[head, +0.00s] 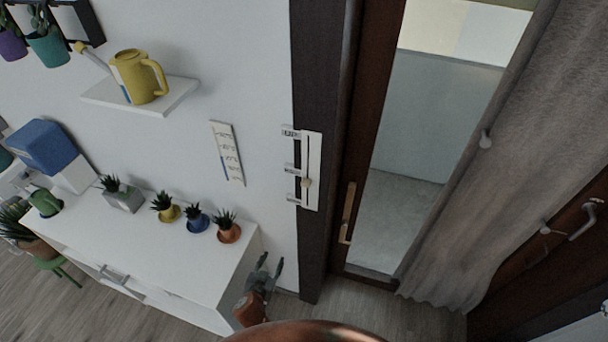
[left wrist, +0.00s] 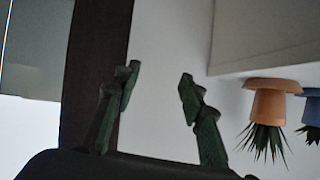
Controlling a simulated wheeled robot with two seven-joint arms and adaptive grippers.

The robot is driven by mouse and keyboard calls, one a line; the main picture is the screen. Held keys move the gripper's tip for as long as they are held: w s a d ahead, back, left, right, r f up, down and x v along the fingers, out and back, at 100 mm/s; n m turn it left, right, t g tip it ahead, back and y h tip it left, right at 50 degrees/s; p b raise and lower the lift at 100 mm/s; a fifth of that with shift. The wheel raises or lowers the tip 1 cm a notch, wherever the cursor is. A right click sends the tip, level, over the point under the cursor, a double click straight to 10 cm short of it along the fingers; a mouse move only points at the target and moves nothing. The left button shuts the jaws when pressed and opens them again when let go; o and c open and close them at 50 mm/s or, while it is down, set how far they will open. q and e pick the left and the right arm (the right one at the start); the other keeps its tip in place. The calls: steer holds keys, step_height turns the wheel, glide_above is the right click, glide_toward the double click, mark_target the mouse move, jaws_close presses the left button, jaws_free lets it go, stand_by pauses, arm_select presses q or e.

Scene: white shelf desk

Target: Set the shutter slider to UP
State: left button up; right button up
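The shutter slider panel (head: 313,150) is a white upright plate on the dark door frame, with a dark slot. Its small pale knob (head: 306,183) sits in the lower half of the slot, between the middle and bottom label tags. The top label tag (head: 291,132) is at the panel's upper left; its lettering is too small to read surely. My left gripper (head: 270,265) is below and left of the panel, apart from it. In the left wrist view its two dark green fingers (left wrist: 158,75) are spread, with nothing between them. My right gripper is not in view.
A white cabinet (head: 150,245) with potted plants stands left of my left gripper. A wall switch strip (head: 228,153) and a shelf with a yellow jug (head: 138,77) are left of the panel. A glass door (head: 425,120) and grey curtain (head: 500,160) are right.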

arm_select(q)
steer(key=w+d+r+t+h+p, duration=0.1)
steer(key=d+r+p, duration=0.15)
steer(key=r, duration=0.75)
steer(key=w+d+r+t+p, duration=0.1)
steer(key=d+r+t, duration=0.15)
steer(key=r, duration=0.75)
steer(key=t+h+p, duration=0.2)
steer(key=p, duration=0.1)
glide_toward(305, 185)
steer(key=w, duration=0.2)
steer(key=shift+g, duration=0.25)
steer(key=x, duration=0.5)
steer(key=p+x, duration=0.1)
steer(key=x, duration=0.1)
steer(key=shift+w+d+r, duration=0.15)
steer(key=shift+d+r, duration=0.05)
steer(key=shift+d, duration=0.1)
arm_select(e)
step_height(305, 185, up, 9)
arm_select(q)
steer(key=shift+c, duration=0.6)
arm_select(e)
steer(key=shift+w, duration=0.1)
arm_select(q)
jaws_close()
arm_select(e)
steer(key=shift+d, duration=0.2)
